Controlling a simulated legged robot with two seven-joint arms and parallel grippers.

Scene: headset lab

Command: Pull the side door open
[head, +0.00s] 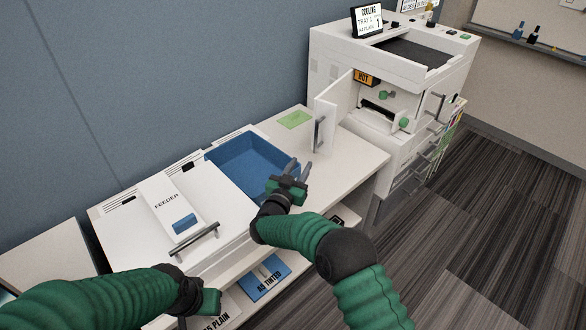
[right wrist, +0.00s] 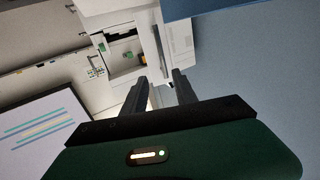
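The side door (head: 332,105) is a white panel on the left of the white printer (head: 400,65). It stands swung out from the body, and the inside shows behind it. Its grey upright bar handle (head: 319,134) is on the door's outer edge. My right gripper (head: 301,168) is open and empty, left of and nearer than the handle, apart from it. In the right wrist view its two fingers (right wrist: 161,88) are spread, with the handle (right wrist: 160,42) beyond them. My left gripper (head: 197,312) is low at the bottom edge; its fingers are partly hidden.
Inside the printer are green knobs (head: 404,124) and an orange HOT label (head: 366,78). A blue tray (head: 250,160) and a white feeder unit (head: 174,207) with a bar handle sit on the counter (head: 355,160). A green pad (head: 295,119) lies near the wall. Carpet is clear at right.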

